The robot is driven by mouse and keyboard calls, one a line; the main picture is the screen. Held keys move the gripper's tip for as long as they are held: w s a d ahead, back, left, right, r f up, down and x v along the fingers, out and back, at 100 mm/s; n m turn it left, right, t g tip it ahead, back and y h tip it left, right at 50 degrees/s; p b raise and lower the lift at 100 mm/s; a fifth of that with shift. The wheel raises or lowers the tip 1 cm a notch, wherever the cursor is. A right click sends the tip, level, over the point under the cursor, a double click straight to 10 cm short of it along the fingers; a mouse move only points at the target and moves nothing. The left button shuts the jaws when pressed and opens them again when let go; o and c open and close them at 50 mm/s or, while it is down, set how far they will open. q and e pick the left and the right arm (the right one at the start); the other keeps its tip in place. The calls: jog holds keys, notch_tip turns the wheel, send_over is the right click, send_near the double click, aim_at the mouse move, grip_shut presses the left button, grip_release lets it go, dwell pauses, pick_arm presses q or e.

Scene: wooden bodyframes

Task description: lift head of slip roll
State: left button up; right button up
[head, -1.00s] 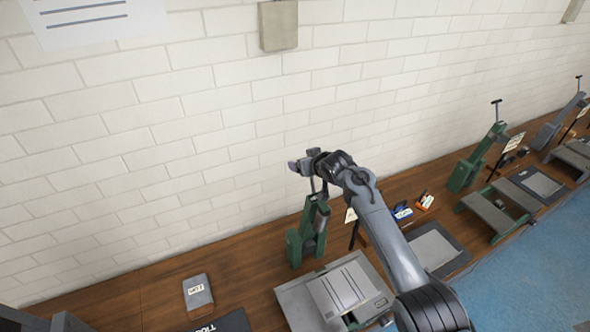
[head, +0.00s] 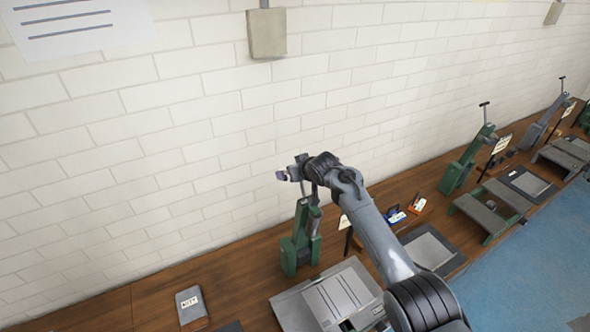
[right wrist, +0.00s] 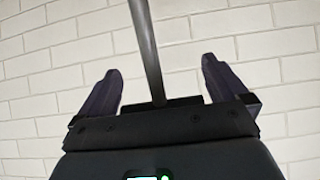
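A green bench machine (head: 301,243) with an upright grey lever stands on the wooden bench in the head view. I cannot tell for certain that it is the slip roll. My right gripper (head: 289,173) is at the top of this lever, its arm coming in from the lower right. In the right wrist view, the two dark fingers of my right gripper (right wrist: 160,85) are wide apart. A grey rod (right wrist: 147,45) passes between them down to the palm, clear of both fingers. The lever's top end is hidden by the gripper. My left gripper is not in view.
A grey flat machine (head: 330,297) sits in front of the green one. A grey box (head: 190,305) lies to the left on the wooden bench (head: 235,278). More green machines (head: 466,165) stand farther right. A white brick wall (head: 210,130) is close behind.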

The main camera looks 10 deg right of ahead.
jog(key=shift+r, duration=0.2)
jog(key=b+v, duration=0.1)
jog(key=v, duration=0.9)
jog(key=shift+s, duration=0.3)
jog(key=shift+d, duration=0.15)
